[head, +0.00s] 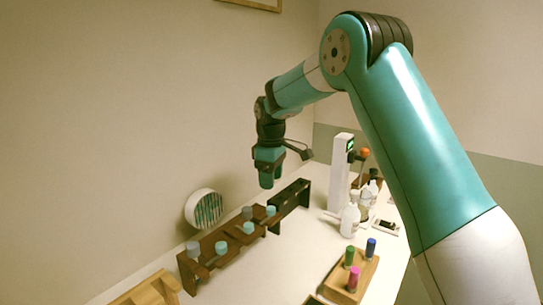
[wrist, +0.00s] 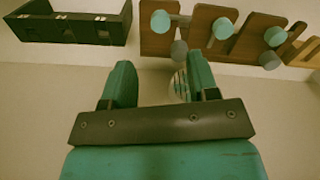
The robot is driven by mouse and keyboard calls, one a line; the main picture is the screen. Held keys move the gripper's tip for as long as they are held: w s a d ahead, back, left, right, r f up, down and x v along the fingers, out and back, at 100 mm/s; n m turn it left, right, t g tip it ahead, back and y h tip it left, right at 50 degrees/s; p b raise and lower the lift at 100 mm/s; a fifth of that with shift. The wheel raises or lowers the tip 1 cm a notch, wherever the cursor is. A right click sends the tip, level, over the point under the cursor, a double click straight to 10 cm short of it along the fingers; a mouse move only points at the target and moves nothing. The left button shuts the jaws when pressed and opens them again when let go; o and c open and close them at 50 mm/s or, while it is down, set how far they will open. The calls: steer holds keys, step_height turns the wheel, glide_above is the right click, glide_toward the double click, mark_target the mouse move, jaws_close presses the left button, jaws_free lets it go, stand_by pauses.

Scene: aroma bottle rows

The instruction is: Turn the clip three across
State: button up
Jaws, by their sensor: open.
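A brown wooden rack (head: 217,262) stands on the white table by the wall, with teal and grey round-ended pieces along it. In the wrist view the rack (wrist: 202,24) is at the top. Teal ends (wrist: 160,22) sit along it, with a grey end (wrist: 179,50) and another grey end (wrist: 268,60) lower. I cannot tell which part is the clip. My gripper (head: 267,183) hangs above the table, higher than the rack and near its far end. In the wrist view my gripper (wrist: 160,78) has its two teal fingers apart with nothing between them.
A dark open holder (head: 290,201) stands beyond the rack. A round striped white object (head: 204,208) is by the wall. A white post (head: 340,172) and white bottles (head: 350,219) stand right. A wooden block (head: 349,275) holds coloured vials in front. Bare table lies between.

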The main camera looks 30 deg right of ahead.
step_height(320, 180, up, 8)
steer(key=shift+r+b, duration=0.15)
steer(key=shift+b, duration=0.2)
steer(key=s+a+y, duration=0.1)
steer(key=s+a, duration=1)
steer(key=s, duration=0.1)
steer(key=s+a+f+y, duration=0.1)
steer(key=s+a, duration=0.3)
steer(key=s, duration=0.7)
steer(key=s+a+f+y, duration=0.2)
steer(key=s+a, duration=0.2)
steer(key=s, duration=0.7)
steer(key=shift+s+a+f+m, duration=0.25)
steer(key=shift+a+f+m, duration=0.05)
